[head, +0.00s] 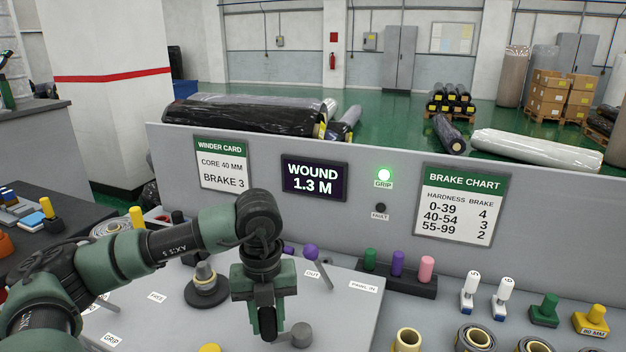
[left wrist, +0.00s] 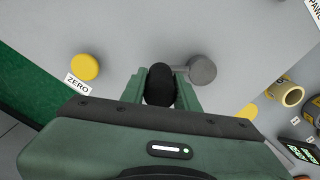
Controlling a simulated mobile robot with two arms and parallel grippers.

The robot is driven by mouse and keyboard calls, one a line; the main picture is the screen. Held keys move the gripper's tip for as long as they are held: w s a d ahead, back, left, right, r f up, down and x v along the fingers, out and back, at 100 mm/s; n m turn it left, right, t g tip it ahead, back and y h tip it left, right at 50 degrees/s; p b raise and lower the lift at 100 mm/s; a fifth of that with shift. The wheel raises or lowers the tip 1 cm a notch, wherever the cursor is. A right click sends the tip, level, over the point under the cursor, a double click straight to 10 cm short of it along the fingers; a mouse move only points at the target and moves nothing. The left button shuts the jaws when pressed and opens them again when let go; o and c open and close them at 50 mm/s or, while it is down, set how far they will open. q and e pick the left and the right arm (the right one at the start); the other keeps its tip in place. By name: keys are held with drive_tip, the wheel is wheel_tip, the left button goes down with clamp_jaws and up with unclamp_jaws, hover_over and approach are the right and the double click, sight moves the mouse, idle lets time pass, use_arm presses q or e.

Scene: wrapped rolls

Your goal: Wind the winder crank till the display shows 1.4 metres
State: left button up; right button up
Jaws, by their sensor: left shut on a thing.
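The display (head: 313,178) on the grey panel reads "WOUND 1.3 M". My left gripper (head: 266,306) is shut on the black crank handle (head: 268,322), above the grey desk top. In the left wrist view the handle (left wrist: 160,84) sits between the two green fingers. The crank's grey hub (head: 299,335) is just right of the handle; it also shows in the left wrist view (left wrist: 202,70). My right gripper is not in view.
A yellow button by the ZERO label (left wrist: 85,67) lies left of the crank. A rack (head: 398,278) of coloured pegs and several loose tools and cores lie to the right.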

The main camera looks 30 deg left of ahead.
use_arm(q)
drive_tip(key=shift+s+d, duration=0.5)
drive_tip(key=shift+d, duration=0.4)
drive_tip(key=shift+s+d, duration=0.2)
drive_tip(key=shift+d, duration=1.05)
drive_tip(key=o, duration=2)
drive_tip(key=shift+a, duration=0.1)
wheel_tip(320, 180, up, 10)
drive_tip(key=p, duration=0.7)
drive_tip(key=shift+p, duration=0.3)
